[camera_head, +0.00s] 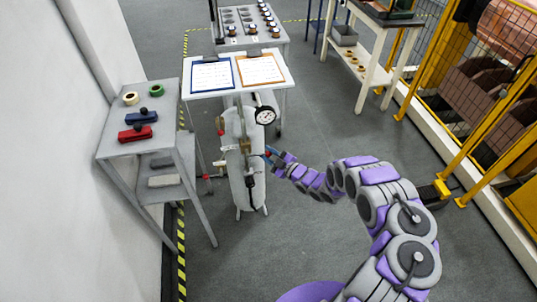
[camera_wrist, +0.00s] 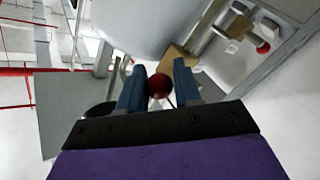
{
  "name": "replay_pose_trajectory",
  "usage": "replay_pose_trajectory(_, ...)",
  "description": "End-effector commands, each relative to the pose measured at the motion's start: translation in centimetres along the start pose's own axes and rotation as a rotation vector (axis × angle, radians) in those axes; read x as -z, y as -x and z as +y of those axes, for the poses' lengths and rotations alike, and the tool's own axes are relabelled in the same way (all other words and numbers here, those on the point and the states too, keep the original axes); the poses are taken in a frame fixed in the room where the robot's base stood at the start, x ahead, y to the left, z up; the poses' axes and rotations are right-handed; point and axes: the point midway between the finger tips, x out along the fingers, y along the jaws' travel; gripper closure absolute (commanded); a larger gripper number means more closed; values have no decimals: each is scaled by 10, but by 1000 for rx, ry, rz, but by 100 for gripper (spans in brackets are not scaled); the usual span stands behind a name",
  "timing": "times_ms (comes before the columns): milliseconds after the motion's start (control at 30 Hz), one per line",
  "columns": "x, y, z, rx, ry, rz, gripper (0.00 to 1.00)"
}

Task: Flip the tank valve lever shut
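The white tank (camera_head: 252,188) stands upright in the middle of the head view, with brass and dark fittings and a round gauge (camera_head: 265,115) at its top right. My gripper (camera_head: 270,155) is at the tank's right side, close to its fittings. In the wrist view my gripper (camera_wrist: 159,84) has its two blue fingers apart, with a red ball knob (camera_wrist: 158,86) between them; whether they touch it is unclear. A second red knob (camera_wrist: 263,48) on a brass fitting shows at upper right. The lever arm behind the near knob is mostly hidden.
A grey side table (camera_head: 115,145) with tape rolls and red and blue tools stands left of the tank. A stand with two clipboards (camera_head: 212,76) is behind it. A yellow fence (camera_head: 490,75) lines the right.

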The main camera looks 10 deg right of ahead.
Motion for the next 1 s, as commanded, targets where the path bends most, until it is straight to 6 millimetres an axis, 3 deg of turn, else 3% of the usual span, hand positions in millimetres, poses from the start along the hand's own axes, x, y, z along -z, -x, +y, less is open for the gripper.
replay_pose_trajectory(300,0,0,2,-3,1,0,100)
replay_pose_trajectory(1000,11,-1,10,37,96,-49,100)
